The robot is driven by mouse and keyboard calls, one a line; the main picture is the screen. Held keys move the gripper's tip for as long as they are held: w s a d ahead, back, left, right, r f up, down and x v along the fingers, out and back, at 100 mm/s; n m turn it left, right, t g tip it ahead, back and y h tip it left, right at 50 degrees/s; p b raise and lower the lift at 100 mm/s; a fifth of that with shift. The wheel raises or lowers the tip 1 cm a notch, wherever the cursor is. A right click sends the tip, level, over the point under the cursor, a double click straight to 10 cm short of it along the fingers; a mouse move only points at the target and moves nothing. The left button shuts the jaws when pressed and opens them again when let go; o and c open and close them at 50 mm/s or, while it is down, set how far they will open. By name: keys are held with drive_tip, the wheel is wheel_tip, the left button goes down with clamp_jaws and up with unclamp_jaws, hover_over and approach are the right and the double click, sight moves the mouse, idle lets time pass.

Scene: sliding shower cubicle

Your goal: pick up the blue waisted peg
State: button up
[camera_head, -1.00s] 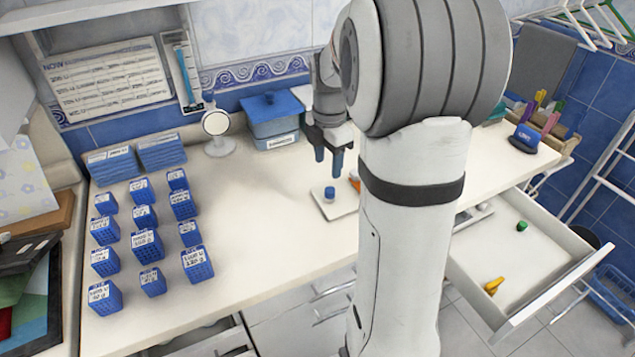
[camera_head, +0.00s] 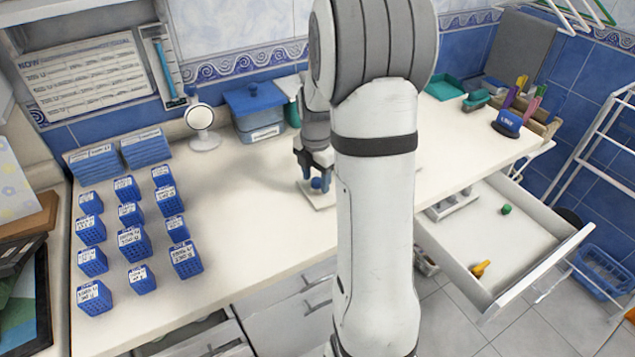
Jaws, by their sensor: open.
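The blue waisted peg (camera_head: 316,183) stands on a small white tray (camera_head: 318,201) on the counter, left of my arm. Only a small part of it shows; its waist cannot be made out. My gripper (camera_head: 316,182) is open and points down, with its dark blue fingertips low at the peg, one on its left and one at its right. I cannot tell whether the fingers touch it. My arm hides the tray's right part.
Several blue labelled baskets (camera_head: 131,242) stand on the left of the counter. A lidded blue box (camera_head: 257,110) and a round mirror (camera_head: 200,125) stand at the back. An open drawer (camera_head: 500,240) on the right holds a green piece (camera_head: 506,209) and a yellow piece (camera_head: 480,268).

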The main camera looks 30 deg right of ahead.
sight(316, 181)
drive_tip(key=shift+c, duration=0.2)
clamp_jaws()
wheel_tip(316, 181, up, 7)
drive_tip(key=p, duration=0.4)
drive_tip(key=shift+r, duration=0.2)
drive_tip(key=shift+f+b, duration=1.8)
drive_tip(key=shift+f, duration=1.1)
